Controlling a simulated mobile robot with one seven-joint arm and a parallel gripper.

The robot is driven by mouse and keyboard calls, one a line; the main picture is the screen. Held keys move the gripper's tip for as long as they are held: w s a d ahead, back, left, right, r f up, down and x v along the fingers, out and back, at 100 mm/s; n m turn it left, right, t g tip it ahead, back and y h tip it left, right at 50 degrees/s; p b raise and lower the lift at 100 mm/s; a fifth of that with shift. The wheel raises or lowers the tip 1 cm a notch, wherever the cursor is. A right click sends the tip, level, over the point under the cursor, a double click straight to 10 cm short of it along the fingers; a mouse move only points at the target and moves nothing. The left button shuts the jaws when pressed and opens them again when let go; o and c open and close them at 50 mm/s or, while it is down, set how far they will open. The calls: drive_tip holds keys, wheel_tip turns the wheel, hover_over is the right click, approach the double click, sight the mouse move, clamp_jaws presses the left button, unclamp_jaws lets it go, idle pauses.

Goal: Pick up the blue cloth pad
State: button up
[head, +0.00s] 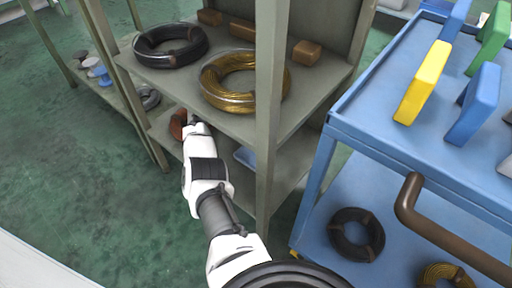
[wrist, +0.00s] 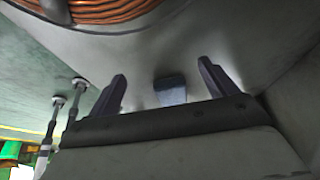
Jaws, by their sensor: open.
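A small dark-blue pad (wrist: 171,90) lies on a grey surface in the wrist view, in the gap between my two fingers. It looks like the blue cloth pad, though its far details are dim. My gripper (wrist: 162,75) is open, with one finger on each side of the pad and no visible contact. In the head view my gripper (head: 197,122) reaches into the lower level of the grey-green shelf (head: 310,120), under the upper board. The pad cannot be made out there.
A copper coil (wrist: 100,10) lies close by; it also shows in the head view (head: 178,125). A blue item (head: 245,157) sits on the lower shelf, partly hidden. The shelf post (head: 270,110) stands right of my arm. A blue cart (head: 360,130) with coloured blocks stands at right.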

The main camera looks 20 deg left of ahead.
sight(251, 155)
drive_tip(key=shift+w, duration=0.15)
drive_tip(key=shift+d+r+p, duration=0.15)
drive_tip(key=shift+r+p, duration=0.05)
drive_tip(key=shift+p, duration=0.3)
drive_tip(key=shift+s+d+r+p, duration=0.2)
drive_tip(key=shift+d+p, duration=0.45)
drive_tip(key=shift+p, duration=0.55)
drive_tip(key=d+p, duration=0.1)
drive_tip(key=p, duration=0.1)
drive_tip(key=s+d+p, duration=0.1)
drive_tip(key=d+p, duration=0.2)
drive_tip(key=p, duration=0.1)
drive_tip(key=shift+s+d+f, duration=0.1)
drive_tip(key=shift+s+d, duration=0.25)
drive_tip(key=shift+s, duration=0.05)
drive_tip(key=shift+s+d+f+p, duration=0.2)
drive_tip(key=shift+s+d+p, duration=0.05)
drive_tip(key=shift+d+p, duration=0.45)
drive_tip(key=shift+s+d+r+p, duration=0.15)
drive_tip(key=shift+d+p, duration=0.3)
drive_tip(key=shift+p, duration=0.1)
drive_tip(key=shift+s+d+r+p, duration=0.1)
drive_tip(key=shift+s+d+p, duration=0.1)
drive_tip(key=shift+d+p, duration=0.35)
drive_tip(key=shift+s+d+p, duration=0.15)
drive_tip(key=shift+d+p, duration=0.35)
drive_tip(key=b+x, duration=0.2)
drive_tip(key=x, duration=0.2)
drive_tip(key=shift+d, duration=0.1)
drive_tip(key=shift+r, duration=0.15)
